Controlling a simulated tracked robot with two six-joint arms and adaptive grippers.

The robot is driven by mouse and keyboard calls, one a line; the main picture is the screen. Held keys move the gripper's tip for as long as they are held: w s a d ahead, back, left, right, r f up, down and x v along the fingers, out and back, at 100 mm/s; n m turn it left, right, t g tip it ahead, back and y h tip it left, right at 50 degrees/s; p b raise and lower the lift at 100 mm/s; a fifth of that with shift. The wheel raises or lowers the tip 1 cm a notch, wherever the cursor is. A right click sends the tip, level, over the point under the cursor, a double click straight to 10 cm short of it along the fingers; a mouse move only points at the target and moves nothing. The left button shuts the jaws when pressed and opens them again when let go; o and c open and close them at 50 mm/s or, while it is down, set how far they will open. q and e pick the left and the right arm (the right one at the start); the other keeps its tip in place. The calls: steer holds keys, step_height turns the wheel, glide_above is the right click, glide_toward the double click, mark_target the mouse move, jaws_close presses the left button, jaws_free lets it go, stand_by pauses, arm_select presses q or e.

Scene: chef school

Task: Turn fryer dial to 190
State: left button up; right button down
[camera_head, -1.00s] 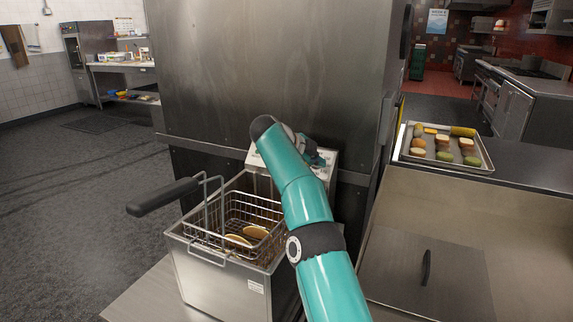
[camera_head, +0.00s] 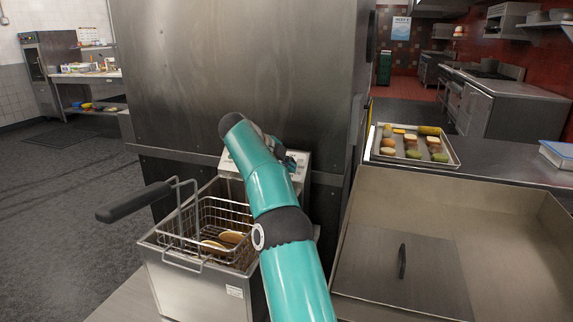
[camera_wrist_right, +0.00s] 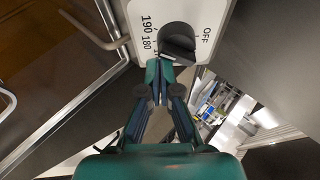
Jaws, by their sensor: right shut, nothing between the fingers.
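The black fryer dial (camera_wrist_right: 178,44) sits on a white plate (camera_wrist_right: 206,12) in the right wrist view. The plate reads 190 and 180 to the left of the dial and OFF to its right; I cannot tell exactly where the dial points. My right gripper (camera_wrist_right: 160,68) is shut and empty, its fingertips just below the dial; I cannot tell whether they touch it. In the head view my right arm hides the dial and most of the fryer's control box (camera_head: 302,160). The fryer (camera_head: 195,287) stands below. My left gripper is not in view.
A wire basket (camera_head: 190,235) with a black handle (camera_head: 135,202) holds browned pieces in the fryer. A steel cabinet wall (camera_head: 240,70) rises behind. At right are a tray (camera_head: 415,162) of food and a steel basin with a lid (camera_head: 430,285).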

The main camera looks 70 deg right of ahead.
steer(key=shift+w+f, duration=0.25)
steer(key=shift+w, duration=0.05)
stand_by(0.6)
